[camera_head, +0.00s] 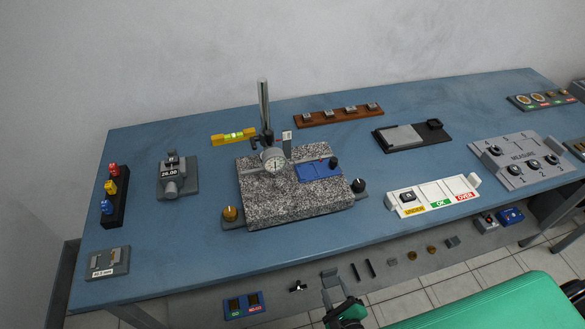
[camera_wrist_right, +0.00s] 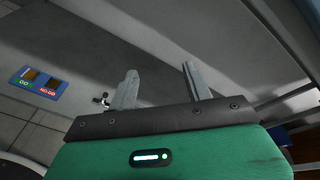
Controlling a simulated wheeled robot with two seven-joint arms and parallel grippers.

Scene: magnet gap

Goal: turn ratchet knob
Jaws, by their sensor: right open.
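A granite block (camera_head: 290,205) stands on the blue bench with a dial gauge (camera_head: 273,160) on a post above it. A brass knob (camera_head: 230,213) is at its front left and a black knob (camera_head: 358,185) at its right. A blue block (camera_head: 317,170) with a small black knob (camera_head: 333,162) lies on the granite. I cannot tell which knob is the ratchet knob. My right gripper (camera_head: 329,285) is open and empty, below the bench's front edge and apart from the knobs. Its two grey fingers show in the right wrist view (camera_wrist_right: 158,85). My left gripper is not in view.
A grey device reading 26.00 (camera_head: 172,180) stands left of the granite. A white sorting tray (camera_head: 433,194) and a grey button panel (camera_head: 525,162) are at the right. A GO/NO-GO tray (camera_head: 244,305) lies below the front edge.

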